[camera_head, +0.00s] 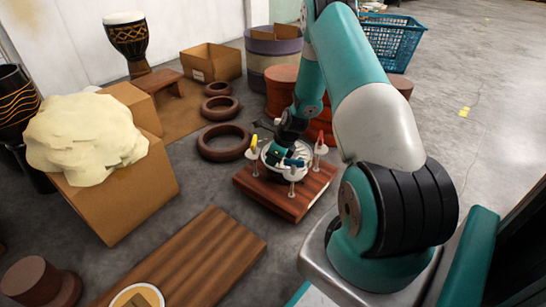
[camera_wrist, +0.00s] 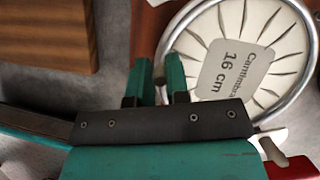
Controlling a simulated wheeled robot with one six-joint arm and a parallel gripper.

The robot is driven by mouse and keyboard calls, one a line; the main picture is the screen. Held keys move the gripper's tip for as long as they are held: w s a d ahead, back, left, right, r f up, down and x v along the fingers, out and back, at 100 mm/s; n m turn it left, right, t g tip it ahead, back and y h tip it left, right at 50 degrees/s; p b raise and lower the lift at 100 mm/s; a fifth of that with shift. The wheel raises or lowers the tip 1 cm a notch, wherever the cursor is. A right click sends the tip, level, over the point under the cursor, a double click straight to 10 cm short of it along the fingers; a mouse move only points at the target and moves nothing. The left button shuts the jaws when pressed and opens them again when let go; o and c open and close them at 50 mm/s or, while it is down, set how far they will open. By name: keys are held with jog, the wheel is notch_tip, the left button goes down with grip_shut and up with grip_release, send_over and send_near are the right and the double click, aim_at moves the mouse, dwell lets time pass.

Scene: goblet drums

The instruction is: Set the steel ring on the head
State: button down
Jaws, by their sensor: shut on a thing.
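The steel ring (camera_wrist: 309,62) shows in the wrist view as a bright round hoop, cut off at the top. Inside its outline is the white, pleated head (camera_wrist: 287,42) with a label reading "16 cm". My gripper (camera_wrist: 159,72) is shut on the ring's left edge, with its green fingers on either side. In the head view my gripper (camera_head: 290,158) is low over the round white head (camera_head: 270,159), which stands among clamps on a reddish wooden board (camera_head: 272,202). I cannot tell whether the ring touches the head; my gripper partly hides it there.
Clamps with a yellow handle (camera_head: 254,142) and a red handle (camera_head: 320,140) stand close around the head. A white clamp (camera_head: 294,174) is in front. Dark rings (camera_head: 222,154) lie behind left. A striped plank (camera_head: 190,262) lies front left.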

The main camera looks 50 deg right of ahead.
jog(key=c, duration=1)
grip_release()
jog(key=shift+r, duration=0.1)
jog(key=p+v, duration=0.9)
jog(key=v, duration=0.8)
jog(key=shift+s+d+r, duration=0.1)
jog(key=shift+s, duration=0.1)
